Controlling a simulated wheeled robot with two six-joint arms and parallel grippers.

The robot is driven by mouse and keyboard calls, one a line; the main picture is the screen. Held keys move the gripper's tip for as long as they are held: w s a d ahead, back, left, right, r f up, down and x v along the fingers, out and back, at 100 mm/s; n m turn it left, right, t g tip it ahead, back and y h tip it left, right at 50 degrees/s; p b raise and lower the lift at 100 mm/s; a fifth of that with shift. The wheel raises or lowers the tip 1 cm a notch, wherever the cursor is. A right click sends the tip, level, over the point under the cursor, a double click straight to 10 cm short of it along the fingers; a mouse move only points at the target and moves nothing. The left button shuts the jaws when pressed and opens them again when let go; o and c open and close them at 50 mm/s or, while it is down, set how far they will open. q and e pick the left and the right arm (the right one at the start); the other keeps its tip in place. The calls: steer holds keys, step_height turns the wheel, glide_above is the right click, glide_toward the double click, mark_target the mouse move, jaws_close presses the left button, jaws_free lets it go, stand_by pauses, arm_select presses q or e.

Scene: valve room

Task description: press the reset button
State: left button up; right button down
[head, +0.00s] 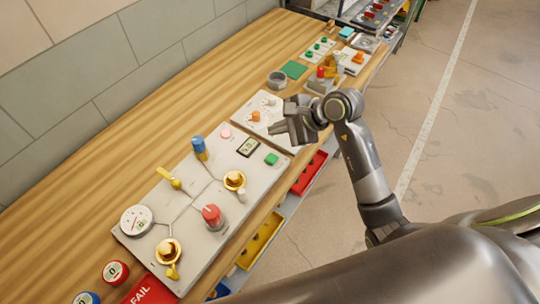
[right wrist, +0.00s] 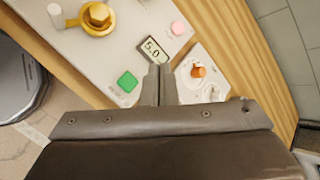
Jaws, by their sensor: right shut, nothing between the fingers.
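A grey-white valve panel (head: 200,215) lies on the wooden bench. A green square button (head: 271,159) sits near its far right corner; it also shows in the right wrist view (right wrist: 127,82), with small lettering beside it that I cannot read surely. A pink button (head: 226,132) sits near the panel's far edge, and it shows in the right wrist view (right wrist: 178,27). A small display (right wrist: 152,50) reads 5.0. My right gripper (head: 276,129) is shut and empty, above the panel's far end.
The panel bears gold valves (head: 234,181), a red knob (head: 212,216), a blue-topped knob (head: 199,147) and a gauge (head: 136,220). A smaller panel with an orange knob (head: 255,116) lies beyond. A red bin (head: 309,173) sits below the bench edge. Open floor is at the right.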

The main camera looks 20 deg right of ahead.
steer(key=b, duration=0.5)
glide_above(276, 159)
step_height(276, 159, down, 8)
steer(key=shift+w+f, duration=0.1)
arm_select(q)
steer(key=shift+d+f+b, duration=0.15)
steer(key=shift+f+b, duration=0.25)
steer(key=shift+f, duration=2.5)
arm_select(e)
steer(key=shift+f, duration=0.35)
arm_select(q)
steer(key=shift+f, duration=0.1)
steer(key=shift+f+b, duration=0.55)
steer(key=shift+b, duration=0.1)
arm_select(e)
steer(key=shift+f, duration=0.4)
arm_select(q)
steer(key=shift+f+b, duration=0.65)
arm_select(e)
steer(key=shift+f, duration=0.5)
arm_select(q)
steer(key=shift+r+p, duration=0.45)
arm_select(e)
steer(key=shift+r, duration=0.9)
